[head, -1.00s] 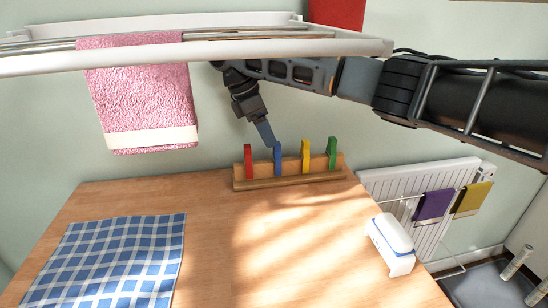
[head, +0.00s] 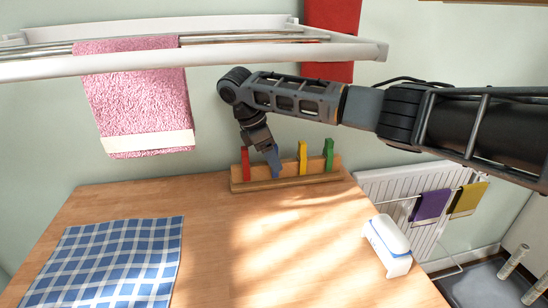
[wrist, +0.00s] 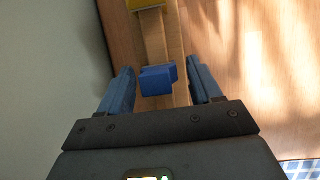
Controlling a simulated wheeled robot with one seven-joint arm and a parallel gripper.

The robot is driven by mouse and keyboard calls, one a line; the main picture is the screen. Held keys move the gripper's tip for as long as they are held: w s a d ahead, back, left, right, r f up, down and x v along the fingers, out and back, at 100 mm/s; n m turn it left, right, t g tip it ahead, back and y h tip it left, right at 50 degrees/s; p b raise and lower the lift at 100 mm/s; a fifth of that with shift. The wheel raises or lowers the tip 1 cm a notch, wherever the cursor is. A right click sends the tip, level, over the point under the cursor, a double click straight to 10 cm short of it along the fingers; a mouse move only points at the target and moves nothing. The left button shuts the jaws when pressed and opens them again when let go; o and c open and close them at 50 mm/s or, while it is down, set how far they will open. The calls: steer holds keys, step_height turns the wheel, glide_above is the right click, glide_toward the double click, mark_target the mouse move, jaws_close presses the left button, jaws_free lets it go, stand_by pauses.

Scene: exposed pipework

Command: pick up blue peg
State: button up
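The blue peg (wrist: 157,80) stands in a wooden rack (wrist: 152,36), seen from above in the wrist view. My gripper (wrist: 162,88) is open, with one finger on each side of the peg and a visible gap on both sides. In the head view my gripper (head: 273,160) reaches down to the rack (head: 290,181) at the blue peg's place. There its blue-grey fingers overlap the peg and mostly hide it.
A red peg (head: 245,164) is to the left of my gripper, and yellow (head: 302,158) and green (head: 328,155) pegs are to the right. A checked cloth (head: 105,262) and a white-blue box (head: 388,245) lie on the table (head: 235,250). A drying rack with a pink towel (head: 140,95) hangs above.

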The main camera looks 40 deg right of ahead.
steer(key=c, duration=0.9)
steer(key=shift+r, duration=0.1)
steer(key=shift+c, duration=0.2)
